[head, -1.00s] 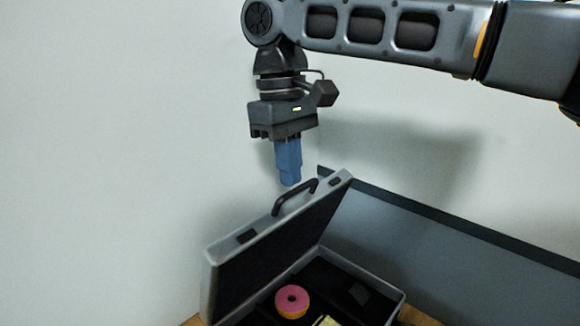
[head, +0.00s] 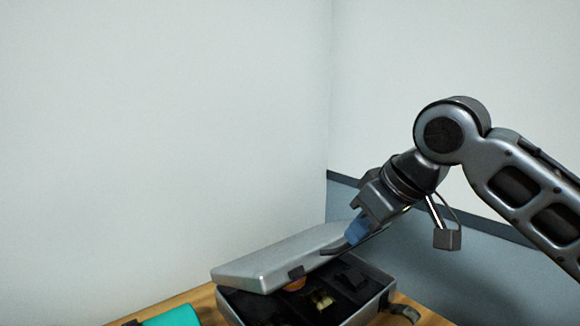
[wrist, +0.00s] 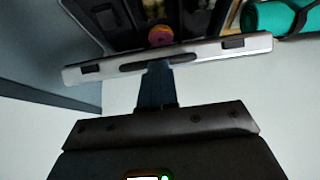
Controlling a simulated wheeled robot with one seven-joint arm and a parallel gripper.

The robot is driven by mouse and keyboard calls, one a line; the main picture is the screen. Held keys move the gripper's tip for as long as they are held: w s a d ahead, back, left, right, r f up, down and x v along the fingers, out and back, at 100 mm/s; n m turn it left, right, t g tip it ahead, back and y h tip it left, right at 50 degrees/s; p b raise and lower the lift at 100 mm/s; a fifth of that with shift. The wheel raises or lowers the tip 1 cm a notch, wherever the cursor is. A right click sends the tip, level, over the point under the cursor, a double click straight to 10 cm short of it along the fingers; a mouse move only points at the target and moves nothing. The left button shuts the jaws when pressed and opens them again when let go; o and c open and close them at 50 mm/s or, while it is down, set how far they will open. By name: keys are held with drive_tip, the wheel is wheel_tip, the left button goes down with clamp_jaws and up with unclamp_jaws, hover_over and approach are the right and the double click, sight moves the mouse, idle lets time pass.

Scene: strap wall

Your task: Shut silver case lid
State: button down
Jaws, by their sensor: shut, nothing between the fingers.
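The silver case (head: 362,312) stands on the wooden table, its lid (head: 275,262) tilted partly open over the dark interior. My gripper (head: 357,232) is shut, its blue fingers at the lid's free edge, by the dark handle (head: 335,250). In the wrist view, the blue fingers (wrist: 155,85) reach the lid's edge at the handle (wrist: 158,64), seemingly touching it. The fingers hold nothing. A pink and orange ring (wrist: 160,36) lies inside the case, mostly hidden by the lid in the head view.
A teal roll (head: 172,317) lies on the table left of the case; it also shows in the wrist view (wrist: 272,17). A pale wall stands behind, with a grey-blue panel (head: 420,262) at right. A dark latch (head: 405,312) sticks out at the case's right.

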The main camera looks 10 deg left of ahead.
drive_tip(key=s+d+f+t+y+b, duration=0.1)
drive_tip(key=d+f+t+y+b, duration=0.1)
drive_tip(key=f+b, duration=0.4)
drive_tip(key=s+d+f+t+y+b, duration=0.1)
drive_tip(key=s+d+f+y+b, duration=0.1)
drive_tip(key=f+b, duration=0.4)
drive_tip(key=shift+s+d+f+t+y+b, duration=0.3)
drive_tip(key=shift+f+t+y+b, duration=0.1)
drive_tip(key=shift+f, duration=0.75)
